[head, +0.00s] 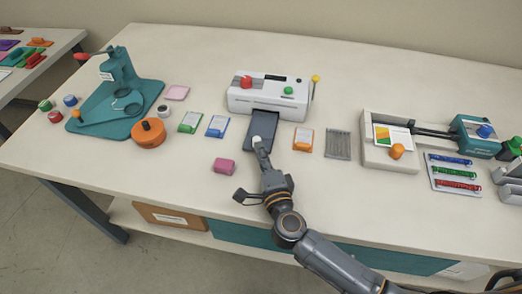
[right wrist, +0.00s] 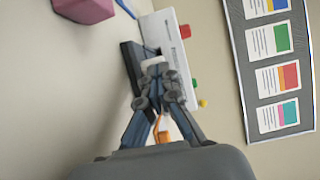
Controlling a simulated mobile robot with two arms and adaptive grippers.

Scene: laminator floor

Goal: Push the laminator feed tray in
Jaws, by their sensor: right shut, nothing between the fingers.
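The white laminator (head: 268,98) stands toward the back of the table, with a red knob, a green button and a yellow-tipped lever. Its dark feed tray (head: 263,124) sticks out of the front toward me. My right gripper (head: 258,143) is shut and empty at the tray's near end, partly covering it. In the right wrist view, the closed fingers (right wrist: 156,68) overlap the dark tray (right wrist: 131,62) and the white laminator (right wrist: 163,35). I cannot tell whether the fingertips touch the tray. My left gripper is in neither view.
Blue (head: 216,127) and green (head: 190,122) card packs lie left of the tray, an orange one (head: 303,139) right. A pink block (head: 225,167) sits left of my right gripper. A teal press (head: 117,75) stands left and a paper trimmer (head: 390,155) right.

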